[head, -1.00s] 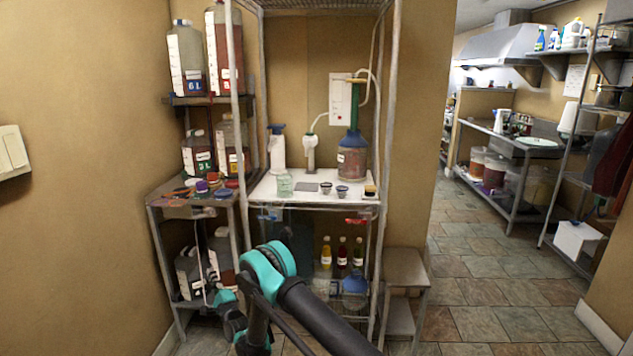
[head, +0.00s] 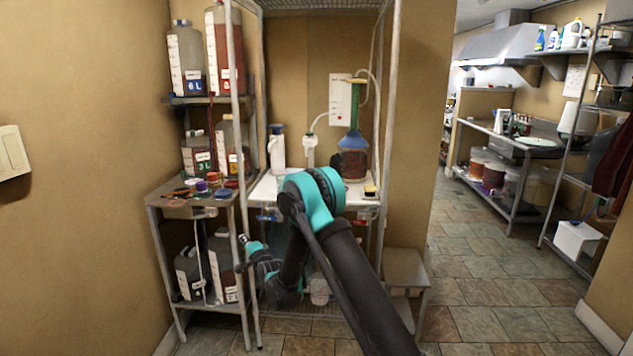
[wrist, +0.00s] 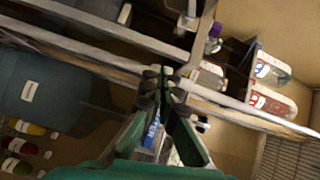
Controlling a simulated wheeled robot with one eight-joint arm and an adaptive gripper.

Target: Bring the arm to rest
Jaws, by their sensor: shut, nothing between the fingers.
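My gripper (wrist: 164,82) shows in the wrist view with its dark fingertips together and nothing between them. Its green fingers run up from the bottom of that view. In the head view my arm stands bent in front of the wire rack, with its elbow raised over the white shelf. Its wrist end hangs low at the left, near the gap between the side shelf (head: 190,207) and the rack. The gripper's fingers are too small to make out there.
Large jugs (head: 187,60) stand on the left shelves. A step stool (head: 403,268) is right of the rack. The tiled floor (head: 480,270) at the right is open. Rack rails (wrist: 90,65) cross the wrist view close by.

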